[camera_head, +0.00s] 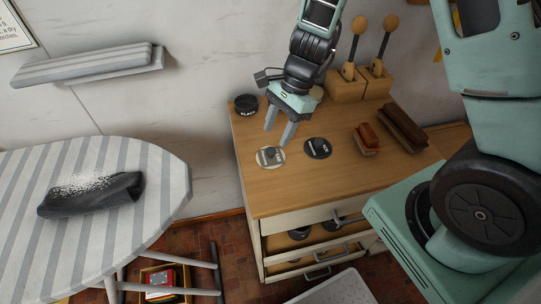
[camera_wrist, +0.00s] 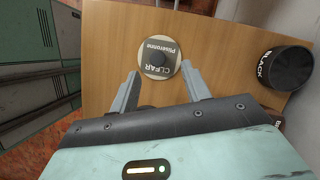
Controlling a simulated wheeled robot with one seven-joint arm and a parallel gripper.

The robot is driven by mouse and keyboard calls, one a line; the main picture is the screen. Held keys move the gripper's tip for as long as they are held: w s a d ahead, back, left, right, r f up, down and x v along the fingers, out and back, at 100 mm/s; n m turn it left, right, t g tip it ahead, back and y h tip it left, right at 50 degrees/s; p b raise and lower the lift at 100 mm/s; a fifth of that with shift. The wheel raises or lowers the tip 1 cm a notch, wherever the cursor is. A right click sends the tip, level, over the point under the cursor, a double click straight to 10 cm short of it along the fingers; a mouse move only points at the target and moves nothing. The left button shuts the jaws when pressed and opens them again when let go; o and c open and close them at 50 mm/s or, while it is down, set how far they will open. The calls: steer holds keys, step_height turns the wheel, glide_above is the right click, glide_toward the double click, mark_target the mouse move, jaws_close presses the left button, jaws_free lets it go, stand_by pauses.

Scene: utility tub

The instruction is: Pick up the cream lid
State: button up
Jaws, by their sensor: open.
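The cream lid (camera_head: 263,163) is a flat round disc with a dark knob or label in its middle, near the front left of the wooden cabinet top. My gripper (camera_head: 277,138) is open and empty, pointing down just above and behind the lid. In the wrist view my gripper's fingertips (camera_wrist: 160,71) stand apart at either side of the lid's near edge. I cannot tell the exact height gap.
A black lid (camera_head: 318,148) lies to the right of the cream one. A black tin (camera_head: 246,105) stands at the back left; it also shows in the wrist view (camera_wrist: 278,69). Brown brushes (camera_head: 403,128) lie at the right. Wooden holders (camera_head: 345,86) stand behind. Drawers (camera_head: 310,240) below are partly open.

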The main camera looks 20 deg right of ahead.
mark_target(272, 150)
steer(key=x, duration=0.5)
steer(key=shift+s+d+f+b, duration=0.1)
steer(key=shift+s+f+b, duration=0.1)
steer(key=shift+f+b, duration=0.2)
steer(key=shift+r, duration=0.1)
jaws_close()
